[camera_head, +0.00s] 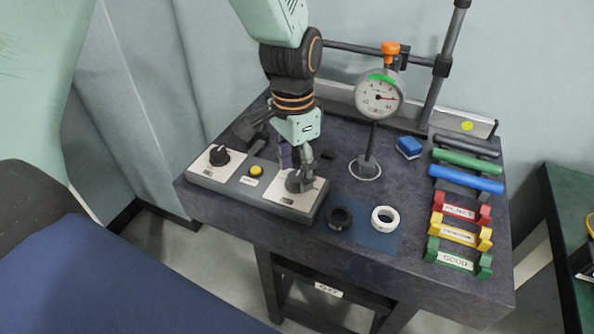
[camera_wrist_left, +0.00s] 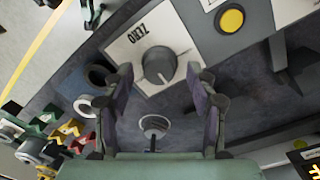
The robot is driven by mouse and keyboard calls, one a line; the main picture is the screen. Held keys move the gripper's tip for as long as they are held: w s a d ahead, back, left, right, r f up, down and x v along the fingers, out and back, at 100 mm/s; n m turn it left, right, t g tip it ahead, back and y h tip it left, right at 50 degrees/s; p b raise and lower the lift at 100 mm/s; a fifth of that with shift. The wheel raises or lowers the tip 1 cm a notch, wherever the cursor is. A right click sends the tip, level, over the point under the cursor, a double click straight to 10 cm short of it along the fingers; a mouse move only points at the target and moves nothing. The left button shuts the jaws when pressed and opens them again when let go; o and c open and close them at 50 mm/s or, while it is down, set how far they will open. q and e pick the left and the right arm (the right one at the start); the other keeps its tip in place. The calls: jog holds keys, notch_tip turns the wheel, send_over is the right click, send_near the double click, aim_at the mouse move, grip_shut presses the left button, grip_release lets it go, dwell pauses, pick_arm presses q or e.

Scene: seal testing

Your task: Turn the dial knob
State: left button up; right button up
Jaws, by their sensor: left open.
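A grey control box (camera_head: 247,180) sits at the front left of the dark bench. A dark dial knob (camera_head: 294,183) stands on its right white plate, partly hidden by my left gripper (camera_head: 298,166). The wrist view shows this knob (camera_wrist_left: 159,65) with a pointer line, on a plate marked ZERO (camera_wrist_left: 137,30). My left gripper's fingers (camera_wrist_left: 163,88) are open, with the knob between and just beyond them in the picture; I cannot tell whether they touch it. A second black knob (camera_head: 219,156) is on the left plate, with a yellow button (camera_head: 256,170) between. My right gripper is out of view.
A dial gauge (camera_head: 379,97) hangs from a stand behind the box. A black ring (camera_head: 339,218) and a white ring (camera_head: 385,218) lie on a blue mat (camera_head: 380,241) to the right. Colored racks (camera_head: 459,234) and a blue block (camera_head: 409,147) stand farther right.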

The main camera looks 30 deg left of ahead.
pick_arm(q)
jog(key=shift+f, duration=0.35)
jog(key=shift+s+a, duration=0.1)
jog(key=shift+s, duration=0.2)
jog(key=shift+w, duration=0.3)
jog(key=c, duration=0.3)
jog(key=shift+s, duration=0.15)
jog(key=c, duration=0.8)
jog(key=shift+r+n+p, duration=0.1)
jog(key=shift+n+p, duration=0.4)
jog(key=shift+p, duration=0.2)
jog(key=shift+c, duration=0.2)
jog(key=n+p, duration=0.5)
jog(key=p, duration=0.2)
jog(key=shift+s+n, duration=0.15)
jog(key=shift+n, duration=0.25)
jog(key=shift+n+t+p, duration=0.3)
jog(key=shift+n+p, duration=1.45)
jog(key=shift+n, duration=0.15)
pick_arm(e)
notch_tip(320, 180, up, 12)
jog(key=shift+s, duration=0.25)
